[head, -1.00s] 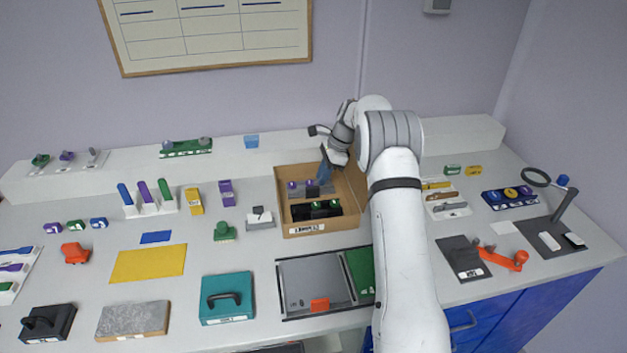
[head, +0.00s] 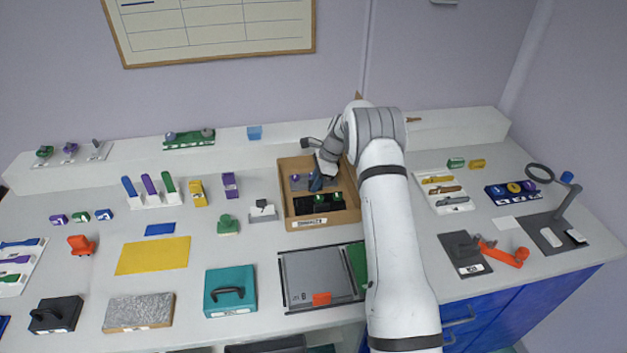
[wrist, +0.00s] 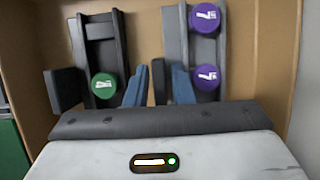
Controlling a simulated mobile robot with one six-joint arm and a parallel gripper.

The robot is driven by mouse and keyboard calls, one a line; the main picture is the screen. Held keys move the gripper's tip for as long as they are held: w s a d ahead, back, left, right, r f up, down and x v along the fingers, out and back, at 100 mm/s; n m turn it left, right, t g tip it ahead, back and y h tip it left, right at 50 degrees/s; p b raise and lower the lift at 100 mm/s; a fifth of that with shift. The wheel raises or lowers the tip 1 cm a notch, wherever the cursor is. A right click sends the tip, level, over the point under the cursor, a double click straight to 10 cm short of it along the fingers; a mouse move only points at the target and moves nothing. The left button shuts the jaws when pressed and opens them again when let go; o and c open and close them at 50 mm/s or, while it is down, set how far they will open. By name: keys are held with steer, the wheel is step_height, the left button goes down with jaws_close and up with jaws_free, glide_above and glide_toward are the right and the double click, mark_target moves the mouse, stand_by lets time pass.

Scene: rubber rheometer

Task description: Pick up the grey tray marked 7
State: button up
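The grey tray (head: 302,184) with purple round caps marked 7 lies in the back half of a cardboard box (head: 284,206). It also shows in the wrist view (wrist: 176,40), at the upper right, with two purple caps. My gripper (head: 318,185) is low in the box at this tray and hides its right part. No tray is visibly held.
A black tray (head: 312,208) with green caps lies in the same box, in front of the grey one; it is left in the wrist view (wrist: 100,40). The box walls are close around my gripper. A grey-and-green panel (head: 310,275) lies in front.

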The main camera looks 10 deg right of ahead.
steer(key=shift+c, duration=0.3)
jaws_close()
steer(key=shift+r, duration=0.1)
